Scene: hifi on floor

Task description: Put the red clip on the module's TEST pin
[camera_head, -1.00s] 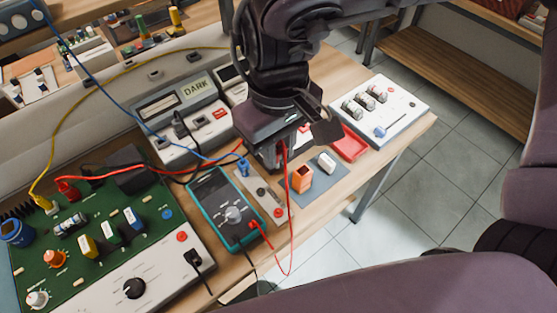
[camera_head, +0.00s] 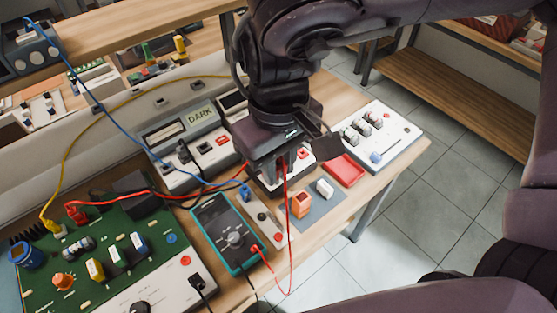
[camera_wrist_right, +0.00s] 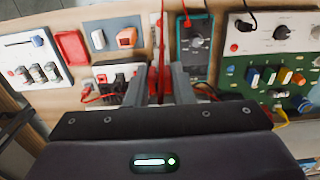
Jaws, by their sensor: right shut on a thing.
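My right gripper (camera_head: 280,166) is above the bench, just right of the teal multimeter (camera_head: 222,230). It is shut on the red clip (camera_head: 284,164), which is mostly hidden between the fingers. A red lead hangs from the clip in a loop back to the multimeter's lower end. In the right wrist view, red shows between the fingertips (camera_wrist_right: 160,82). A small white unit with a red part (camera_head: 303,154) is partly hidden behind the gripper; it also shows in the wrist view (camera_wrist_right: 102,72). No TEST marking is readable, so I cannot tell which pin that is. My left gripper is not in view.
A green circuit board (camera_head: 110,285) stands at the left. A blue plug (camera_head: 245,190) sits beside the multimeter. An orange block (camera_head: 302,205) and a white block (camera_head: 324,188) are on a grey mat. A red tray (camera_head: 345,170) and a white switch panel (camera_head: 385,138) lie right.

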